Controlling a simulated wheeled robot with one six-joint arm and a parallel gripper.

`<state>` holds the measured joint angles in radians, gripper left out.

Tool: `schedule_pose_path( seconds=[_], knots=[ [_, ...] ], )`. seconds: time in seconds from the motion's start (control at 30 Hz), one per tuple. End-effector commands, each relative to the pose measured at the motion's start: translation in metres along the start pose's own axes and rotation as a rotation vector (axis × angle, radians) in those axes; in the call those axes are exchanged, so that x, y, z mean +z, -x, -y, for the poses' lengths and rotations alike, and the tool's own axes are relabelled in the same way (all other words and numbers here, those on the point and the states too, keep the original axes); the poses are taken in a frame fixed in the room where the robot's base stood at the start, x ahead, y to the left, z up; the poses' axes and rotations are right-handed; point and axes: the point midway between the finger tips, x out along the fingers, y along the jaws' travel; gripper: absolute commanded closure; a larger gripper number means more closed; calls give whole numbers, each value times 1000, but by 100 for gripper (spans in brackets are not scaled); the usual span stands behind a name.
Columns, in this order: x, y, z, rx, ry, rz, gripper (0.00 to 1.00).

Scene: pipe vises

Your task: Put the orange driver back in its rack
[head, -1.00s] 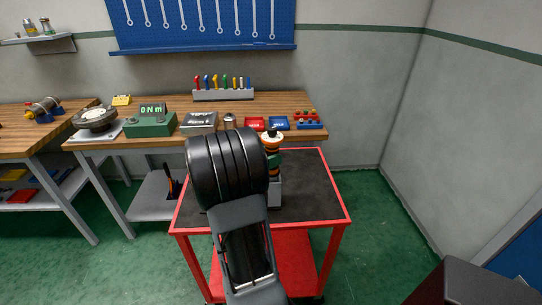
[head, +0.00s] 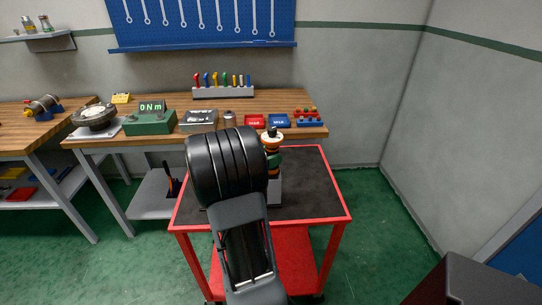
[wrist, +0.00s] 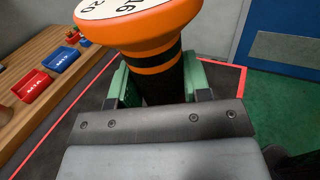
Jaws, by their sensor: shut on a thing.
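The orange driver (head: 271,138) stands roughly upright above the red cart in the head view. In the wrist view the orange driver (wrist: 150,38) shows a wide orange head with a white numbered dial on top and a black body below. My gripper (wrist: 162,88) is shut on the black body, with a green finger on each side. In the head view my gripper (head: 273,160) is partly hidden by my arm. The driver's lower end is hidden. A grey rack (head: 223,93) with several coloured handles stands at the back of the wooden bench.
The red cart (head: 320,205) with a black top lies below my gripper. Along the bench front stand a green meter (head: 149,123), a grey box (head: 198,121), a red tray (head: 255,121) and a blue tray (head: 279,121). A blue tool board (head: 200,47) hangs behind.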

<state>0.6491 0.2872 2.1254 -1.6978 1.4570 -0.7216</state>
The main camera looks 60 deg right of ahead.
Motion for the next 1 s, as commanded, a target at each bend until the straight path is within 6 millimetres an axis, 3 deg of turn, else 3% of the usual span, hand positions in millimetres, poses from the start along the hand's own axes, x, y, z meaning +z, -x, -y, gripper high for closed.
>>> schedule_pose_path(
  seconds=[1.0],
  knots=[
    [-9, 0, 0, 0, -2, 2, 94]
  ],
)
